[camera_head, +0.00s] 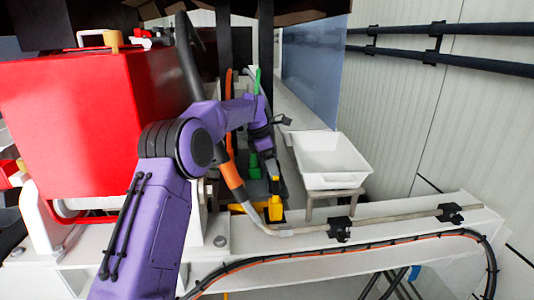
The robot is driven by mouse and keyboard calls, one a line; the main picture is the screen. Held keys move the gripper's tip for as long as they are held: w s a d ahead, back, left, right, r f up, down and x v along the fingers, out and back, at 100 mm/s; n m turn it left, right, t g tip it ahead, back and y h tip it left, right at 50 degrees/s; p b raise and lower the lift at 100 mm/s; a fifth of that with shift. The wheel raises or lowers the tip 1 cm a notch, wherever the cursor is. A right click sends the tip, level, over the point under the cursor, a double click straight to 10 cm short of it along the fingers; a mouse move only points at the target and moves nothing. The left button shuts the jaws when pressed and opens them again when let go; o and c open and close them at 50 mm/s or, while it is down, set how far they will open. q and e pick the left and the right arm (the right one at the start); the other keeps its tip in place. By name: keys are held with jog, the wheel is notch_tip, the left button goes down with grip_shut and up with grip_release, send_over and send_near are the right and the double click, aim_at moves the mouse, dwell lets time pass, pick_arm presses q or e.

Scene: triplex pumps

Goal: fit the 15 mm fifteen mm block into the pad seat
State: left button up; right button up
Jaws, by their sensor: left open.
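My left arm comes in from the lower left and bends over the middle of the view. My left gripper (275,176) points down at its end, small and partly dark; its fingers are open but hard to make out. A yellow piece (276,208) stands just below it; I cannot tell whether they touch. A green piece (253,168) stands just left of the gripper. I cannot tell which piece, if any, is the fifteen mm block, and I cannot make out the pad seat. My right gripper is not in view.
A white tray (330,155) stands on a small stand right of the gripper. A big red housing (70,130) fills the left. An orange and grey hose (234,180) runs close by the gripper. A pipe (390,221) lies along the white frame in front. Black rails line the right wall.

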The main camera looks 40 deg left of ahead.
pick_arm(q)
jog(key=v, duration=1)
jog(key=shift+s+p, duration=0.2)
jog(key=shift+p, duration=0.1)
